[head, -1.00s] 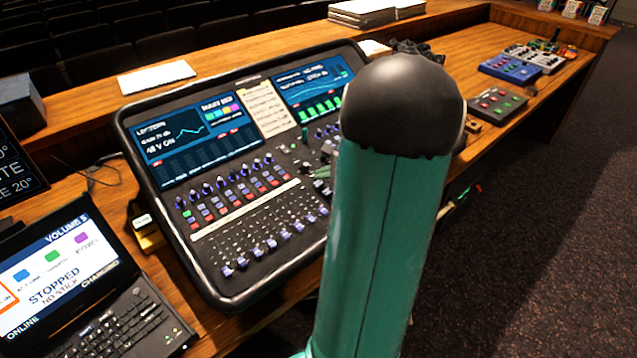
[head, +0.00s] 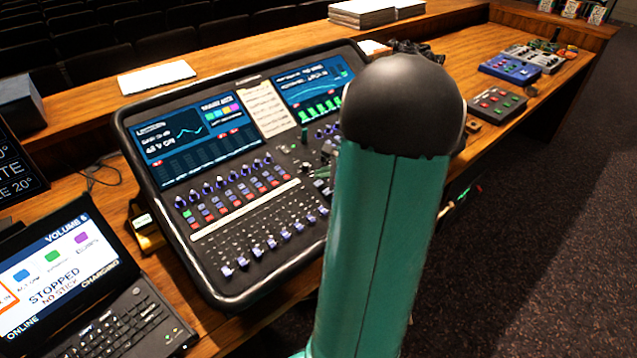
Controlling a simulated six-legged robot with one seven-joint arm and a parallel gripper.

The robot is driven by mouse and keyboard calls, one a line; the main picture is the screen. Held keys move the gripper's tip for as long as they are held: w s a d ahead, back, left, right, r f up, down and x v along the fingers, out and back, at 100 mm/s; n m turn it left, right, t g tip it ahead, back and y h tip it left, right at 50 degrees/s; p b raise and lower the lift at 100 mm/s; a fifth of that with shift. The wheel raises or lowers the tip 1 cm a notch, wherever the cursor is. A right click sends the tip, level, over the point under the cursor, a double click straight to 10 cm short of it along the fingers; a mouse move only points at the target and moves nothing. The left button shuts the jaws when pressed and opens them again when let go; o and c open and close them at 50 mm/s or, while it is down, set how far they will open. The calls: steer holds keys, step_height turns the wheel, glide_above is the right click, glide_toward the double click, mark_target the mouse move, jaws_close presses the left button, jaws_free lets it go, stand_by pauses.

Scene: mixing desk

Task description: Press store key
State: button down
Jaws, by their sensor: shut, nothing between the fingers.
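The mixing desk (head: 130,118) stands tilted on the wooden counter, with two lit screens, knobs, rows of coloured keys and several faders. I cannot make out which key is the store key; the labels are too small to read. My own teal arm, with a dark rounded joint, rises in front of the desk's right side and hides part of it. My gripper does not show in this view, so where it is relative to the keys cannot be seen.
A laptop (head: 120,318) showing STOPPED stands at the lower left. A small box with red and green buttons (head: 496,104) and a blue unit (head: 510,70) sit on the right counter. White papers (head: 157,77) lie on the back ledge. Carpeted floor (head: 560,260) at right is clear.

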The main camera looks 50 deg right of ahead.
stand_by(0.4)
steer(key=shift+f, duration=0.4)
steer(key=shift+f, duration=0.35)
stand_by(0.5)
steer(key=shift+r, duration=0.75)
steer(key=shift+s+a+r, duration=0.1)
steer(key=shift+s+r, duration=0.05)
steer(key=shift+r, duration=1.1)
steer(key=shift+s+r, duration=0.15)
steer(key=shift+r, duration=1.1)
